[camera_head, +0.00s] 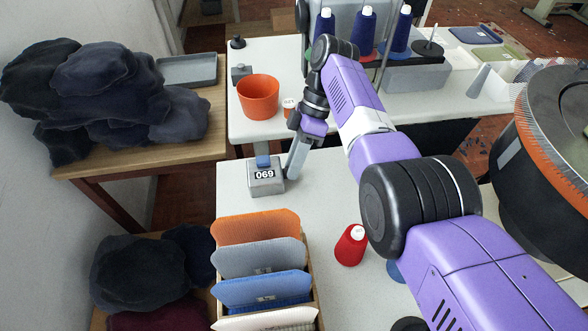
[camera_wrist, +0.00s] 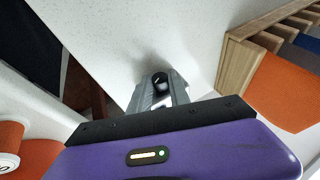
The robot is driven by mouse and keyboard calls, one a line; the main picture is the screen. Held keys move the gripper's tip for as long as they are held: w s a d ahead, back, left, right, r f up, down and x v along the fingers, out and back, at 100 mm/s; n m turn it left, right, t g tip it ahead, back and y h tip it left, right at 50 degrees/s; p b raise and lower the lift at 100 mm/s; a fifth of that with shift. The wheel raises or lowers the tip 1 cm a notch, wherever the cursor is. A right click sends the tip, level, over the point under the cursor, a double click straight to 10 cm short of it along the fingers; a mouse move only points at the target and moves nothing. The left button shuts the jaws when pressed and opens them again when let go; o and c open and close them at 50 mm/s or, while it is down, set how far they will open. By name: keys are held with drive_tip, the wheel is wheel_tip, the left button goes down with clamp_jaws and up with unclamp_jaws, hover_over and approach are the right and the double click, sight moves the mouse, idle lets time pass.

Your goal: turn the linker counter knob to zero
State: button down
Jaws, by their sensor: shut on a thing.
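The linker counter (camera_head: 266,188) is a small grey box near the far left corner of the front white table. My gripper (camera_head: 293,168) reaches down at the counter's right side. In the wrist view, my gripper (camera_wrist: 159,92) has its grey fingers closed around a small black round knob (camera_wrist: 160,79) with a pale mark. The knob is hidden behind the fingers in the head view.
A wooden rack of coloured knit panels (camera_head: 262,262) stands in front of the counter. A red cone (camera_head: 351,246) stands to the right on the table. An orange pot (camera_head: 258,97) is on the table behind. Dark cloth piles (camera_head: 95,92) lie at left.

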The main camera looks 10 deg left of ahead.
drive_tip(key=shift+a, duration=0.15)
idle(0.3)
drive_tip(key=c, duration=1.5)
unclamp_jaws()
